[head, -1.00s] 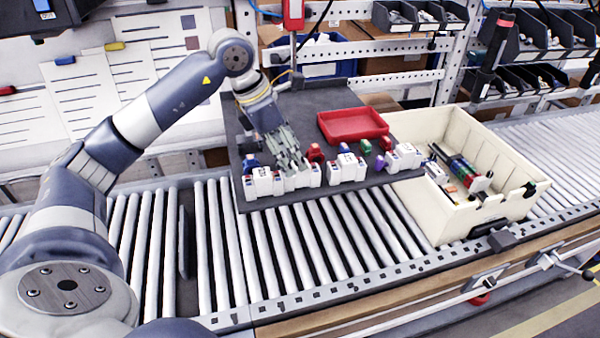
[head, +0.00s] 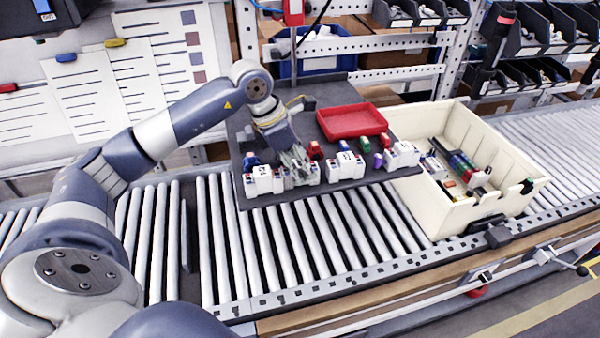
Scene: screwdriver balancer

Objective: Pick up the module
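Several white modules with small coloured parts stand in a row along the front of a dark board (head: 228,172). One module (head: 264,181) is at the left end, one (head: 345,166) is in the middle and one (head: 402,156) is at the right. My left gripper (head: 297,170) points down at the white module (head: 304,176) just right of the left-end one. Its fingers overlap the top of that module. The fingers are small and blurred, so I cannot tell whether they touch or hold it. My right gripper is not in view.
A red tray (head: 352,121) lies on the board behind the modules. Small red, green and purple pieces stand among them. A cream crate (head: 455,213) with parts inside stands right of the board on the roller conveyor (head: 310,250). The front rollers are clear.

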